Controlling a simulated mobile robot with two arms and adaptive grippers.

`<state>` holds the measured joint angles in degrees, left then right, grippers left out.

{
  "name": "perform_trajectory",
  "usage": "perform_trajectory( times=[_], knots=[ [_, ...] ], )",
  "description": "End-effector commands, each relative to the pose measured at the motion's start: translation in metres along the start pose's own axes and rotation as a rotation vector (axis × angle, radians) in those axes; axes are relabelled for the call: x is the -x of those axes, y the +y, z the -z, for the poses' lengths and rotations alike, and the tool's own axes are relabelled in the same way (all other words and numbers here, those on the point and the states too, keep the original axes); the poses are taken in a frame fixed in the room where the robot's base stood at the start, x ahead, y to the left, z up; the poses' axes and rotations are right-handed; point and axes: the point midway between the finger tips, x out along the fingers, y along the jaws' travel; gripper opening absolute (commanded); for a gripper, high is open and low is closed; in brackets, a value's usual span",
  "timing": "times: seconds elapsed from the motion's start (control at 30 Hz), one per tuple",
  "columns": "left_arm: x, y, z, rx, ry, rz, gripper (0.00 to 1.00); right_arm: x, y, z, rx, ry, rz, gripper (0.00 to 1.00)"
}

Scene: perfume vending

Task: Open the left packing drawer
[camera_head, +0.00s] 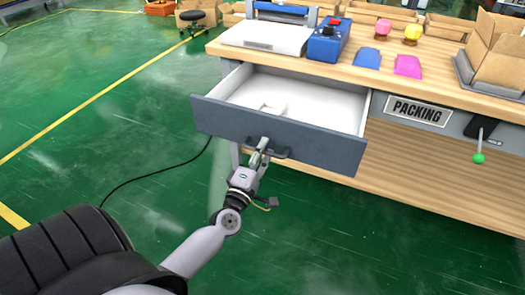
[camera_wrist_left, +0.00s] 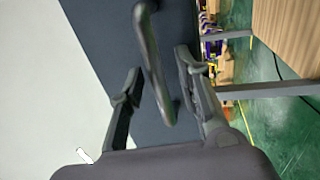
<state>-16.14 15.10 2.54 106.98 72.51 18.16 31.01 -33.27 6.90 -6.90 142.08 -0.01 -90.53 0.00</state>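The left packing drawer (camera_head: 278,135) is pulled out from under the wooden workbench, with a dark grey front and a white inside. Its dark bar handle (camera_head: 280,154) is on the front; the handle also shows in the left wrist view (camera_wrist_left: 152,62). My left gripper (camera_head: 260,150) is at the handle. In the left wrist view, its two fingers (camera_wrist_left: 158,80) are apart, one on each side of the handle, with visible gaps. My right gripper is in neither view.
The workbench top (camera_head: 340,75) holds a blue device (camera_head: 329,40), a blue pouch (camera_head: 367,58), a pink pouch (camera_head: 408,66) and a cardboard box (camera_head: 497,55). A PACKING sign (camera_head: 417,110) is right of the drawer.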

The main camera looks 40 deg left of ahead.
Motion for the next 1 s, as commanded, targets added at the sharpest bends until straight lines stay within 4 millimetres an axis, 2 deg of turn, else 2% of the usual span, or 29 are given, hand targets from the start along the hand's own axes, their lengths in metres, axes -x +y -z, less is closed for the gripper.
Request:
perform_trajectory(
  times=[0.2, 0.33, 0.73, 0.9, 1.0],
  knots=[
    [0.001, 0.0, 0.0, 0.0, 0.0, 0.0, 0.31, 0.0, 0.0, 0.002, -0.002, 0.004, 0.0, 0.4],
    [0.012, -0.001, 0.0, -0.002, 0.0, 0.002, 0.31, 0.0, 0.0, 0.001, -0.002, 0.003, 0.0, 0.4],
    [0.093, -0.001, 0.0, -0.001, -0.001, 0.005, 0.31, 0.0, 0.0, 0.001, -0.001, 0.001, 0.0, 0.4],
    [0.114, -0.001, 0.0, -0.002, -0.001, 0.002, 0.31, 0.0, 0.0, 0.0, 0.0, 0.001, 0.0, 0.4],
    [0.119, 0.0, 0.0, -0.001, -0.001, 0.001, 0.31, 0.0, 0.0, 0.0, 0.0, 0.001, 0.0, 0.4]
  ],
)
